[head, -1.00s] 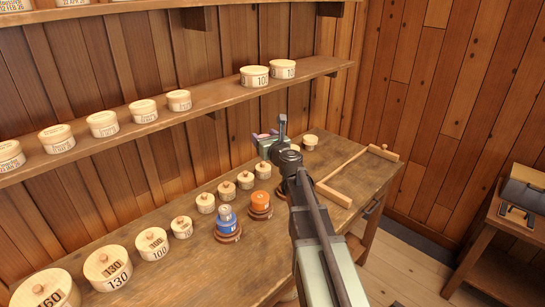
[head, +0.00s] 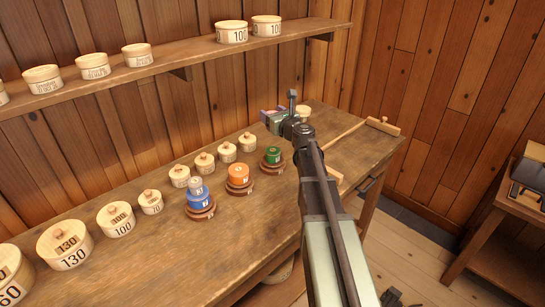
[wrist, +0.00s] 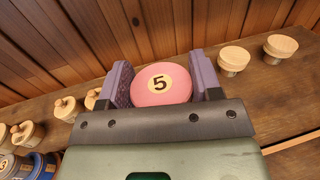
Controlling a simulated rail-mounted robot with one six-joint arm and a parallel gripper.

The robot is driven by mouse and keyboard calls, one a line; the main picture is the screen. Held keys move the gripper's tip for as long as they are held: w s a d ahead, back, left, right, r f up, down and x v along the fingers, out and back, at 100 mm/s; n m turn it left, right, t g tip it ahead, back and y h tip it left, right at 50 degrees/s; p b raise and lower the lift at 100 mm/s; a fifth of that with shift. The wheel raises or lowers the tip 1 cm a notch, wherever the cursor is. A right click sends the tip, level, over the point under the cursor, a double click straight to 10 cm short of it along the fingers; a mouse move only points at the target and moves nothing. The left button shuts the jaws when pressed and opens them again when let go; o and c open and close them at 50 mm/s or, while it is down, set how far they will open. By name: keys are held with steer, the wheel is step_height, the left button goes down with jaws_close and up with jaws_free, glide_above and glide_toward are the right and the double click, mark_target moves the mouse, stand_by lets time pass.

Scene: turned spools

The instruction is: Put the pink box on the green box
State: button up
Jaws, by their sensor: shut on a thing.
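My gripper (head: 273,116) is above the far part of the workbench. In the wrist view my gripper (wrist: 160,82) has its purple fingers on either side of a round pink box (wrist: 160,88) marked with a 5, and it is shut on it. The pink box is hard to make out in the head view. The green box (head: 273,153) sits on a dark wooden stand, in front of and below my gripper, with nothing on top. The gripper and the green box are clearly apart.
Several lidded wooden boxes line the back. A shelf (head: 200,50) runs above. A wooden T-shaped piece (head: 360,135) lies at right.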

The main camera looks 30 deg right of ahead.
step_height(320, 180, down, 11)
steer(key=b, duration=0.8)
steer(key=shift+r, duration=0.4)
steer(key=shift+f, duration=0.15)
steer(key=o, duration=0.9)
steer(key=s, duration=0.4)
steer(key=s+d, duration=0.1)
steer(key=s, duration=0.7)
steer(key=shift+d, duration=0.25)
